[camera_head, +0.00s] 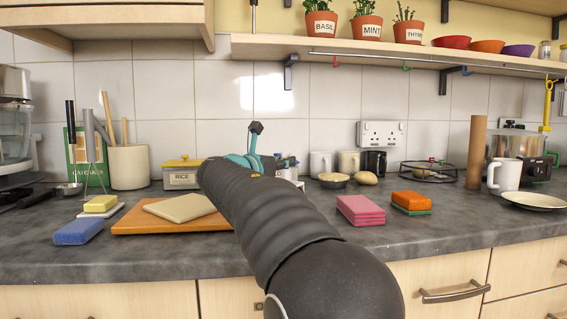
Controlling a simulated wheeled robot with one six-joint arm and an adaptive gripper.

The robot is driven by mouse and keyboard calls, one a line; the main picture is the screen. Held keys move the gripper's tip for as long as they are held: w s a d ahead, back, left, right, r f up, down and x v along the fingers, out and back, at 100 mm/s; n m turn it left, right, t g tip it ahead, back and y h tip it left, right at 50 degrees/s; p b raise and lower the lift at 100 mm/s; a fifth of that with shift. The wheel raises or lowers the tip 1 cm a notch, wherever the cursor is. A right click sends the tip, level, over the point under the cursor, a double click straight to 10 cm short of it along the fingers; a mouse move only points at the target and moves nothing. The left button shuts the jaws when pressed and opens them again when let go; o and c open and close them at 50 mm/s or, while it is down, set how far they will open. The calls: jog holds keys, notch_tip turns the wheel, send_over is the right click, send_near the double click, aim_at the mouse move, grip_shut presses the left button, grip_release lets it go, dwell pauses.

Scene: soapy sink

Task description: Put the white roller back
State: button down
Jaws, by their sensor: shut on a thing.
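My black arm reaches from the bottom of the view up to the back of the counter. My gripper (254,140) shows only in part beyond it, as small teal and dark pieces. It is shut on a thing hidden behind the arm. I cannot make out a white roller anywhere in the view. A small cluttered holder (287,168) stands just right of the gripper, partly covered by my arm.
A wooden board (135,219) with a beige cloth lies left of my arm. Pink sponges (361,210) and an orange sponge (411,201) lie to the right. A shelf (350,53) with pots overhangs the back. The counter's front right is clear.

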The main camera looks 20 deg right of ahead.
jog(key=c, duration=1.3)
grip_release()
jog(key=shift+w+f, duration=0.2)
jog(key=shift+f, duration=0.55)
jog(key=o, duration=0.3)
jog(key=shift+w+a, duration=0.1)
jog(key=shift+w, duration=0.05)
jog(key=shift+r+p, duration=0.35)
jog(key=shift+r, duration=0.4)
jog(key=shift+s+a+r, duration=0.1)
jog(key=shift+s+a, duration=0.15)
jog(key=shift+s, duration=0.05)
jog(key=v, duration=1.1)
jog(key=shift+s+a+r+b, duration=0.15)
jog(key=shift+b, duration=0.2)
